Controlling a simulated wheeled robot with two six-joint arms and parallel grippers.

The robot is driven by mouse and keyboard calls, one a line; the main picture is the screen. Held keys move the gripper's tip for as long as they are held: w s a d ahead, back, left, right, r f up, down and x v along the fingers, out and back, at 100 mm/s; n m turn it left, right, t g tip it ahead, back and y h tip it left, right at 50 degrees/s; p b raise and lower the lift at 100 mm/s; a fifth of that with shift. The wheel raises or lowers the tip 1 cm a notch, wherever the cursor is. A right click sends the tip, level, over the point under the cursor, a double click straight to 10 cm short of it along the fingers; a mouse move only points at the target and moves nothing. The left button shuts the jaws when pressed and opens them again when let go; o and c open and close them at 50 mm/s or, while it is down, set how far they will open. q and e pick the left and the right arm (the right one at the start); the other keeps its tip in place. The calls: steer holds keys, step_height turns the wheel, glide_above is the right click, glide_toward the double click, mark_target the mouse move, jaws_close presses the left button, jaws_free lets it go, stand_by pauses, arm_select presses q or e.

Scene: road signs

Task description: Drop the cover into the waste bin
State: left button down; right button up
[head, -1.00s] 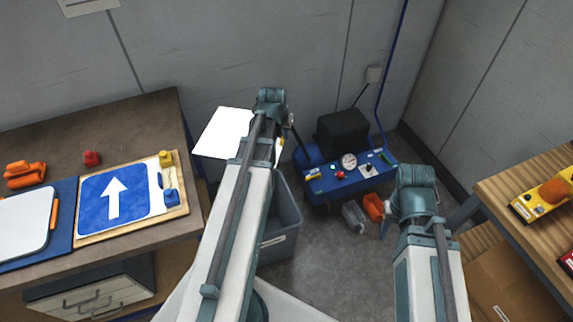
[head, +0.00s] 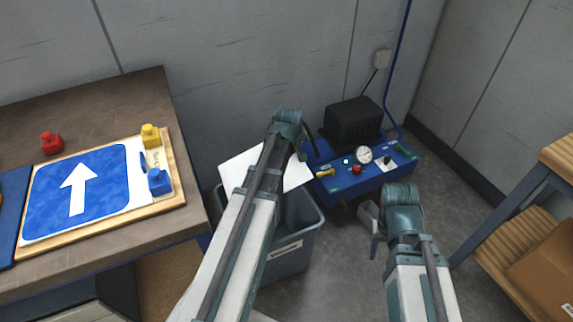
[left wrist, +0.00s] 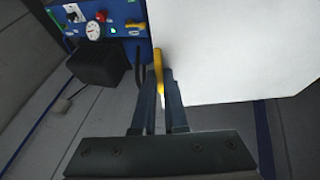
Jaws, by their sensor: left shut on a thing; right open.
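The cover, a white sheet (head: 240,170), is partly hidden behind my left arm in the head view. It appears over the back of the grey waste bin (head: 290,262); its height above the rim is hard to tell. In the left wrist view the white sheet (left wrist: 235,50) fills the upper right. My left gripper (left wrist: 159,90) is shut on a yellow strip at the sheet's edge. The left fingertips are hidden in the head view. My right gripper (head: 374,228) is open and empty, low over the floor to the right of the bin.
A wooden bench (head: 110,265) with a blue arrow sign (head: 80,192) stands at the left. A blue machine (head: 365,178) with a gauge is behind the bin. A wooden shelf (head: 500,240) stands at the right. Some grey floor is clear between.

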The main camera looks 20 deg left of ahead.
arm_select(q)
steer(key=shift+w+a+f+n+b, duration=0.1)
steer(key=shift+w+f+n+b, duration=0.15)
steer(key=shift+f+b, duration=0.35)
steer(key=shift+w+a+f+n+b, duration=0.1)
steer(key=shift+f+n+b, duration=0.2)
steer(key=shift+f, duration=0.6)
arm_select(e)
steer(key=shift+a+f, duration=0.35)
steer(key=shift+f, duration=0.45)
steer(key=shift+a+f, duration=0.35)
steer(key=shift+f, duration=0.4)
arm_select(q)
steer(key=shift+f, duration=0.15)
arm_select(e)
steer(key=shift+f, duration=0.15)
arm_select(q)
step_height(320, 180, down, 16)
steer(key=b, duration=1.6)
arm_select(e)
step_height(320, 180, down, 16)
arm_select(q)
steer(key=shift+r, duration=0.2)
arm_select(e)
steer(key=shift+d, duration=0.1)
arm_select(q)
steer(key=shift+c, duration=0.4)
jaws_free()
arm_select(e)
steer(key=shift+r, duration=0.2)
